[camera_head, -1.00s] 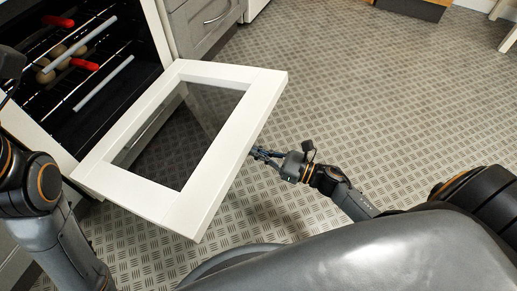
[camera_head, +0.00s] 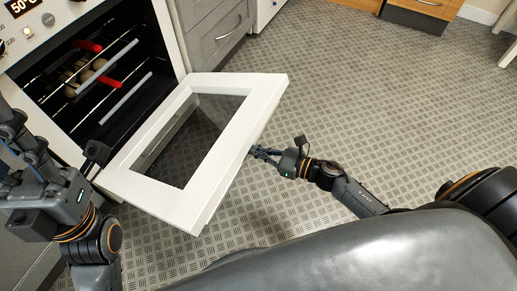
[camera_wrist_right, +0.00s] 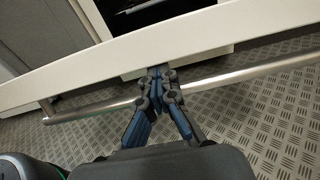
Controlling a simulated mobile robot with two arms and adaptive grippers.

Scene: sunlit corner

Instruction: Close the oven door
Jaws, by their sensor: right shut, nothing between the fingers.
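The oven door (camera_head: 187,206) is a white frame with a dark glass pane. It hangs open, tilted out from the oven (camera_head: 70,42) on the left. My right gripper (camera_head: 254,151) is at the door's outer right edge. In the right wrist view, its closed fingertips (camera_wrist_right: 158,76) reach the white door edge (camera_wrist_right: 90,80), crossing the metal handle bar (camera_wrist_right: 225,79); whether they touch either is unclear. Nothing is between them. My left gripper (camera_head: 18,135) is at the left, in front of the oven; its finger opening is unclear.
Racks inside the oven hold red-ended rods and round brown items (camera_head: 88,72). Grey drawers (camera_head: 215,30) stand beside the oven. A wooden-fronted cabinet (camera_head: 425,10) is at the back right. The patterned metal floor (camera_head: 370,90) is clear to the right of the door.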

